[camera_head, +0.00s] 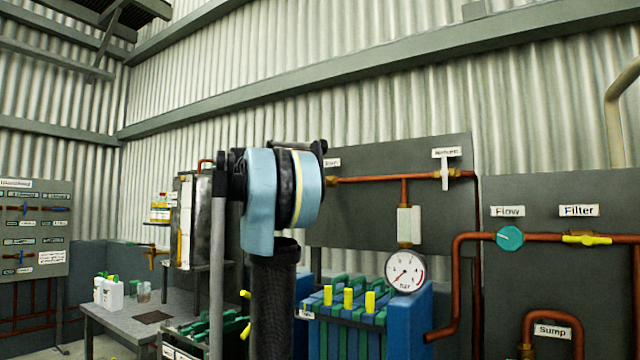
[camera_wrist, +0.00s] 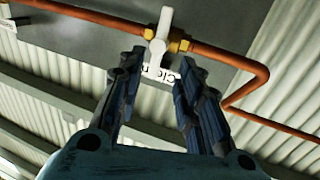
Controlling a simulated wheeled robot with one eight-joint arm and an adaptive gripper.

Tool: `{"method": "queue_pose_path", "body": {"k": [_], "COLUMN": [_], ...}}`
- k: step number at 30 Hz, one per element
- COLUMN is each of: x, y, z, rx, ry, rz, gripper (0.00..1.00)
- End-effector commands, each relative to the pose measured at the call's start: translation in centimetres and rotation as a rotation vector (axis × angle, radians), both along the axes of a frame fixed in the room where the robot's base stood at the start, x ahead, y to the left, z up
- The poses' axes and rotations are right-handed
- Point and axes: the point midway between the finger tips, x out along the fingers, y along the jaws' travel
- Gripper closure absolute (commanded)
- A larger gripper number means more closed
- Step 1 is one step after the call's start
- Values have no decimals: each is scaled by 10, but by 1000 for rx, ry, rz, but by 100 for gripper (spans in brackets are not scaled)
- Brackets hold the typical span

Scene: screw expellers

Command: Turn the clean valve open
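In the wrist view, a white valve handle (camera_wrist: 160,33) sits on a copper pipe with brass fittings. A white label (camera_wrist: 157,73) close to it seems to read "Clean", though part of it is unclear. My gripper (camera_wrist: 160,60) is open and empty. Its two dark fingers are spread apart, with the handle and label in the gap between the fingertips. The handle appears beyond the fingertips; I cannot tell whether they touch it. In the head view my blue and black arm hides the fingers, and I cannot make out this valve there.
Copper pipes run along the grey panel (camera_head: 365,215), with a white-handled valve (camera_head: 445,172) and a pressure gauge (camera_head: 405,272). Further right are the Flow knob (camera_head: 510,238) and yellow Filter handle (camera_head: 587,239). A table (camera_head: 130,318) stands at the lower left.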

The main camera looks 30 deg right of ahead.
Motion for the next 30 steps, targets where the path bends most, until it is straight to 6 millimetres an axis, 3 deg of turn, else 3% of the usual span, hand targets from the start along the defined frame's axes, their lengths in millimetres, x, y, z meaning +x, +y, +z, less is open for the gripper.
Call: {"method": "queue_pose_path", "body": {"k": [12, 18, 30], "x": [17, 23, 26], "y": [-65, -88, -98], "z": [0, 0, 0], "rx": [0, 0, 1], "ry": [0, 0, 0], "rz": [-4, -3, -2], "gripper": [67, 67, 67]}}
